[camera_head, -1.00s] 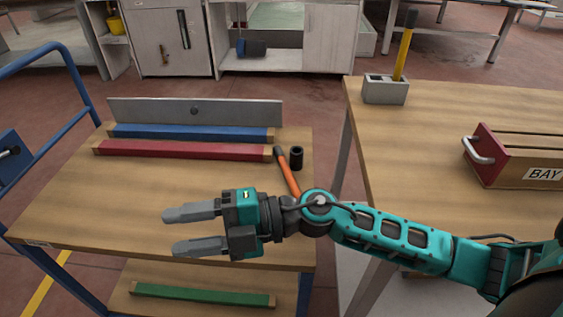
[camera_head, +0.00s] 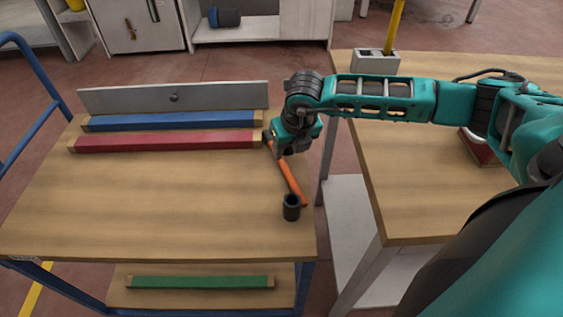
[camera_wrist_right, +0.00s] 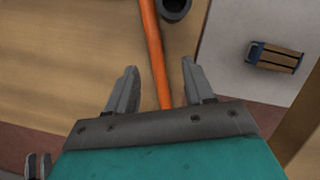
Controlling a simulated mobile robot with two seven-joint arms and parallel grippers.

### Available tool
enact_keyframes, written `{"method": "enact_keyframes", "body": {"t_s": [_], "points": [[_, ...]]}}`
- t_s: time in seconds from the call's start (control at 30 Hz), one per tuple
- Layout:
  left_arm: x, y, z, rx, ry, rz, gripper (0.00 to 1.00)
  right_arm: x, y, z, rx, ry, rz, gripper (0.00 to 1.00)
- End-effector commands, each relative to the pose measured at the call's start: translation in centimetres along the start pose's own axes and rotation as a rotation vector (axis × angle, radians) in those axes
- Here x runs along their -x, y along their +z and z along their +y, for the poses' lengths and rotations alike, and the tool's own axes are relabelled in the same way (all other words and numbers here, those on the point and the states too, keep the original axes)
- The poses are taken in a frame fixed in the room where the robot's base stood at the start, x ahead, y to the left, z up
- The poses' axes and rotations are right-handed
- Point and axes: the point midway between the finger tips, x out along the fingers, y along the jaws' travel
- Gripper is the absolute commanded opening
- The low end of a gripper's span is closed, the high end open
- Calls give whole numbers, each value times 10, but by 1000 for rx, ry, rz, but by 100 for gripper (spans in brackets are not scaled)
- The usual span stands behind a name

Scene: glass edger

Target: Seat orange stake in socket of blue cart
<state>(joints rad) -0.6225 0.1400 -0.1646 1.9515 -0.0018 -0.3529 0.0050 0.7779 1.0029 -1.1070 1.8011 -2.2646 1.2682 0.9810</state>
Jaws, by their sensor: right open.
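The orange stake (camera_head: 289,178) slants across the right side of the blue cart's wooden top (camera_head: 150,200), its far end dark. A black, open-topped cylinder (camera_head: 291,209), which looks like the socket, stands at its near end in the head view. My right gripper (camera_head: 280,150) is over the stake's far part, pointing down. In the right wrist view its open fingers (camera_wrist_right: 159,68) stand on either side of the stake (camera_wrist_right: 153,45), with gaps showing. A black ring-shaped opening (camera_wrist_right: 174,8) lies just right of the stake there.
A blue bar (camera_head: 170,122) and a red bar (camera_head: 165,142) lie before a grey upright panel (camera_head: 175,97) on the cart. A green bar (camera_head: 200,282) is on the lower shelf. A wooden table (camera_head: 400,200) stands right, carrying a grey block (camera_head: 375,62) with a yellow stake (camera_head: 395,25).

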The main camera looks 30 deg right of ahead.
Motion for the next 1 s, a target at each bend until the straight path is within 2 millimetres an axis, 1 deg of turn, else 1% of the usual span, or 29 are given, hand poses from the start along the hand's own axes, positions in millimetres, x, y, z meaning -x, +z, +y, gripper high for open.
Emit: {"method": "enact_keyframes", "body": {"t_s": [0.03,0.27,0.4,0.53,0.63,0.83,0.87,1.0], "points": [[0,0,1,0,3,1,51,-7,0,0,0,0,1,52],[0,-2,5,-1,11,5,51,-25,0,3,1,3,1,52],[0,-2,5,-2,12,7,51,-46,-1,7,2,2,2,52],[-1,-2,5,-2,12,8,51,-62,-1,7,1,2,1,52],[-2,-3,5,-2,12,8,51,-67,-1,8,2,4,0,52],[-2,-5,4,-2,12,10,51,-67,-1,7,2,4,0,52],[-2,-5,4,-2,12,10,51,-67,-1,7,2,4,0,50],[-2,-5,4,-2,12,10,51,-67,-1,7,2,4,0,37]]}}
